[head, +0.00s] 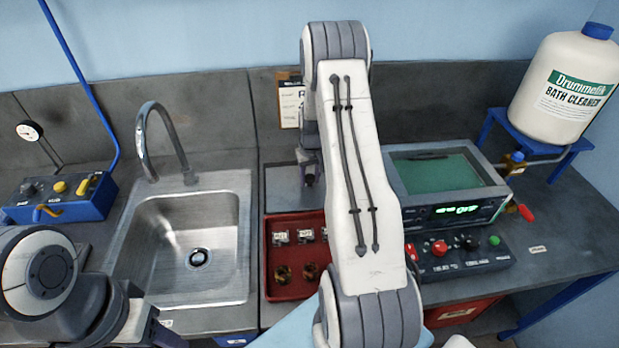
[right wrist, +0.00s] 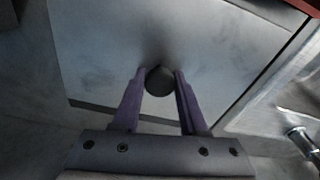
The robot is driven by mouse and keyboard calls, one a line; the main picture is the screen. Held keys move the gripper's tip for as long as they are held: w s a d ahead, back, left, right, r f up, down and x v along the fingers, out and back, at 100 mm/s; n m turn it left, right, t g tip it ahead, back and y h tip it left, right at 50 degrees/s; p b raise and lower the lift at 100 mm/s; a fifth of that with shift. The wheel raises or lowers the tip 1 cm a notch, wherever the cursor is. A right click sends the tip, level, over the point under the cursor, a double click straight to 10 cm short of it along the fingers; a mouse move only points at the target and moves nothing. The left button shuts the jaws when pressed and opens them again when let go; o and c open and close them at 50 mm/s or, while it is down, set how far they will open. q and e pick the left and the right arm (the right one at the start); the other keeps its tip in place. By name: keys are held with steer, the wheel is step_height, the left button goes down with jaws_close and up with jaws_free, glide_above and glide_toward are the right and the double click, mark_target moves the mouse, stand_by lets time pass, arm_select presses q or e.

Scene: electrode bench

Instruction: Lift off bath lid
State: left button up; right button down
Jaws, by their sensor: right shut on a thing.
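The bath (head: 436,172) stands right of my right arm in the head view. Its top is open and shows green liquid; a lit green display is on its front. The flat grey lid (head: 282,190) is behind the red tray, left of the bath. My right gripper (head: 310,172) is over the lid, partly hidden by my arm. In the right wrist view my right gripper (right wrist: 160,75) is shut on the lid's round black knob (right wrist: 160,82), one finger each side. I cannot tell whether the lid (right wrist: 105,60) touches the bench. My left gripper's fingers are not visible.
A steel sink (head: 190,240) with a tall tap is left of the lid. A red tray (head: 292,222) with small parts lies in front of it. A control box (head: 465,250) is before the bath. A bath cleaner jug (head: 565,85) stands on a blue stand at the right.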

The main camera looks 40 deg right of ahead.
steer(key=shift+f, duration=0.2)
steer(key=shift+c, duration=1.8)
jaws_free()
steer(key=o, duration=0.4)
steer(key=shift+c, duration=0.2)
steer(key=shift+r+p, duration=2.35)
steer(key=shift+r, duration=1.2)
